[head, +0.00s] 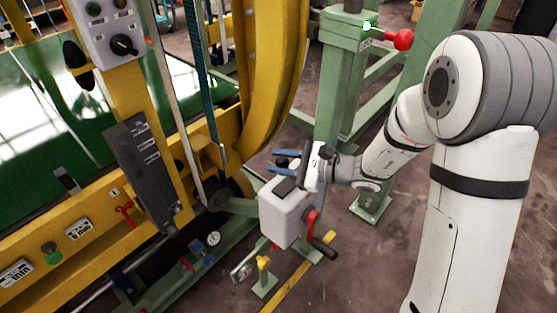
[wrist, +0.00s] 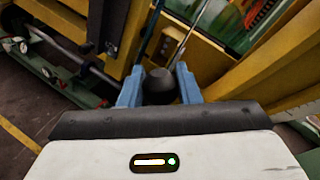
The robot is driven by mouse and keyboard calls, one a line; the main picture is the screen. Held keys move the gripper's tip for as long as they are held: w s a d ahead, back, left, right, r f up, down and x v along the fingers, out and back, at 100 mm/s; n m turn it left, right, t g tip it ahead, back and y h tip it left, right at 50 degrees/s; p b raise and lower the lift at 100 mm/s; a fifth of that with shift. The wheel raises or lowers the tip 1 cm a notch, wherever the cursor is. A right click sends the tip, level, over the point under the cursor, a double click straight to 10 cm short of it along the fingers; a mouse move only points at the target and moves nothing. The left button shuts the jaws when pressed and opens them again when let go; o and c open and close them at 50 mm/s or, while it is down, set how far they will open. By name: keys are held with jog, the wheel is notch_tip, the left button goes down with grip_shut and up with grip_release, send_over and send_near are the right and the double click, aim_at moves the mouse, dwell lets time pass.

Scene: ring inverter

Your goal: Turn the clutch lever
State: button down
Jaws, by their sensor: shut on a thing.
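My gripper (head: 279,161) has blue fingers and reaches in from the right, above a grey box on a green stand. In the wrist view its fingers stand on either side of a dark round knob (wrist: 160,86), and the gripper is shut on it. The knob looks like the end of the clutch lever; its shaft is hidden in both views. In the head view only a little of the dark knob shows between the fingers.
A yellow machine frame (head: 272,75) rises at the left. A green post with a red knob (head: 403,39) stands behind my arm. Floor at the lower right is open.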

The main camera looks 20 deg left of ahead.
jog(key=shift+d+f, duration=0.15)
jog(key=shift+f, duration=0.15)
jog(key=c, duration=1.4)
grip_release()
jog(key=o, duration=0.3)
jog(key=shift+r, duration=0.25)
jog(key=d+r, duration=0.1)
jog(key=d, duration=0.6)
jog(key=shift+s+d+r, duration=0.2)
jog(key=shift+d, duration=0.15)
